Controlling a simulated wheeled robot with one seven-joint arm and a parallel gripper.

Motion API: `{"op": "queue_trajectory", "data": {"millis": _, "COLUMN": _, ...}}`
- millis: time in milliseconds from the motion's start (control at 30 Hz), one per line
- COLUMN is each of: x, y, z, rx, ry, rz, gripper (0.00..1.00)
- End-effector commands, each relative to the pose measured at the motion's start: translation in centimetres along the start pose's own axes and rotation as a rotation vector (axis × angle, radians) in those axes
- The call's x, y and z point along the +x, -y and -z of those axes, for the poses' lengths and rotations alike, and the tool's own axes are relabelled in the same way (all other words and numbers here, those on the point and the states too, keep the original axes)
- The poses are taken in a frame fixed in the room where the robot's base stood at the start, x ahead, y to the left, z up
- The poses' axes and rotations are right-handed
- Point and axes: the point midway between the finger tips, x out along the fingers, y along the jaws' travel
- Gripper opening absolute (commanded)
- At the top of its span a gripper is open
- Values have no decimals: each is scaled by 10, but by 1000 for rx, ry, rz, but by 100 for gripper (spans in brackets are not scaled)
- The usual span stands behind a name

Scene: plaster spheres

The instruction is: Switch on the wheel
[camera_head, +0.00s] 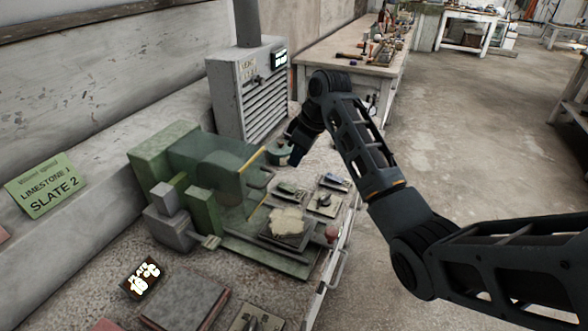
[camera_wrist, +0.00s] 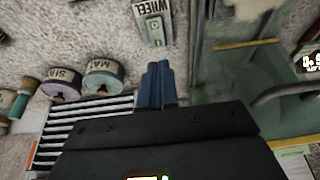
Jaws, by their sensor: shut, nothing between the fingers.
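A small switch box (camera_wrist: 155,32) with a pale green face shows at the top of the wrist view, under a label (camera_wrist: 148,8) reading "WHEEL". My gripper (camera_wrist: 158,72) is shut and empty, its blue fingertips just below the switch box in that picture. A gap seems to lie between them, but I cannot tell its depth. In the head view my gripper (camera_head: 294,157) points down by the far end of the green machine (camera_head: 180,150), which has a clear, yellow-edged guard. The switch box cannot be made out in the head view.
A grey louvred cabinet (camera_head: 245,90) with a pipe stands behind the machine. Labelled round containers (camera_wrist: 103,76) sit left of my fingers in the wrist view. The machine's guard is close on the right. Small plates and tools lie along the bench front.

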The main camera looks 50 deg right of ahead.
Motion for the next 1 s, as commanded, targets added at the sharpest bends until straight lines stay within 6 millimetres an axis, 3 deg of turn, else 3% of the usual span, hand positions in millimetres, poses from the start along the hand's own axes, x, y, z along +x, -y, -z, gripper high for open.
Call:
{"op": "queue_trajectory", "data": {"millis": 133, "x": -27, "y": -1, "z": -1, "rx": 2, "ry": -3, "rz": -3, "gripper": 0}}
{"op": "queue_trajectory", "data": {"millis": 333, "x": -48, "y": -1, "z": -1, "rx": 2, "ry": -1, "rz": -2, "gripper": 0}}
{"op": "queue_trajectory", "data": {"millis": 767, "x": -52, "y": -1, "z": 0, "rx": 2, "ry": 1, "rz": -1, "gripper": 0}}
{"op": "queue_trajectory", "data": {"millis": 1000, "x": -46, "y": -3, "z": 21, "rx": -6, "ry": 91, "rz": 4, "gripper": 0}}
